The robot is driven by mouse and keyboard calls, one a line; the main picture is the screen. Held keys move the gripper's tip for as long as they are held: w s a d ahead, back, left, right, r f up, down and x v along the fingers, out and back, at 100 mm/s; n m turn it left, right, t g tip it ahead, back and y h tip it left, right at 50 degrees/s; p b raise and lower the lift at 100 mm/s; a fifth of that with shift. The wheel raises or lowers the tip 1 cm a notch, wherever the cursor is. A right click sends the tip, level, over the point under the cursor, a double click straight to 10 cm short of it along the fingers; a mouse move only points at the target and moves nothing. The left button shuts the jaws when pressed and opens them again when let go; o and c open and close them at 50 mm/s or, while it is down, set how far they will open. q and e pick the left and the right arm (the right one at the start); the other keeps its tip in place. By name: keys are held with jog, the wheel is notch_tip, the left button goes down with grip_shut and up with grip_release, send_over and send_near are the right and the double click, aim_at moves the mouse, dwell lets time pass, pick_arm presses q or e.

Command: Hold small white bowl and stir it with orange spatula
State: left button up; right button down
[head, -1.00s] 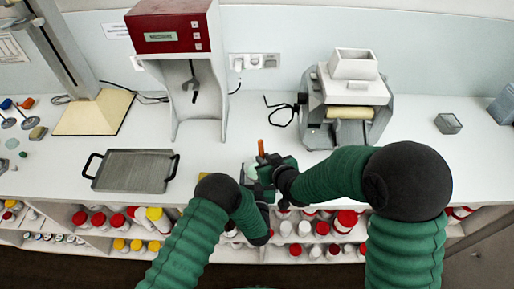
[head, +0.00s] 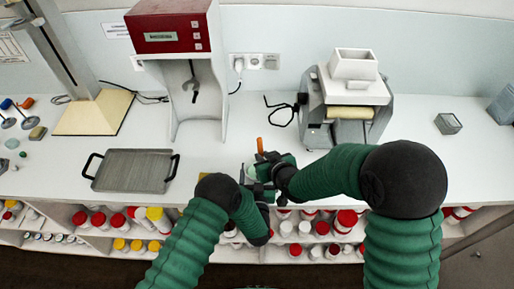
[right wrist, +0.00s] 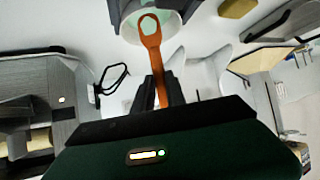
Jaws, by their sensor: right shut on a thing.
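The small white bowl (head: 249,171) is above the front edge of the bench, partly hidden by my grippers in the head view. In the right wrist view the bowl (right wrist: 158,28) has something pale green inside. My left gripper (head: 252,181) has dark fingers on both sides of the bowl and appears shut on it. My right gripper (right wrist: 163,92) is shut on the orange spatula (right wrist: 152,50). The looped end of the spatula overlaps the bowl in that view; whether it touches the contents I cannot tell. The spatula's other end (head: 260,146) sticks up in the head view.
A grey tray (head: 133,170) with black handles lies to the left. Behind stand a red-topped mixer (head: 172,28) and a roller mill (head: 346,100). Shelves with several jars (head: 285,227) are below the bench edge.

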aim_at(261, 145)
jog(key=shift+r, duration=2.55)
pick_arm(q)
jog(key=o, duration=1.2)
jog(key=shift+o, duration=0.2)
jog(key=shift+s, duration=0.1)
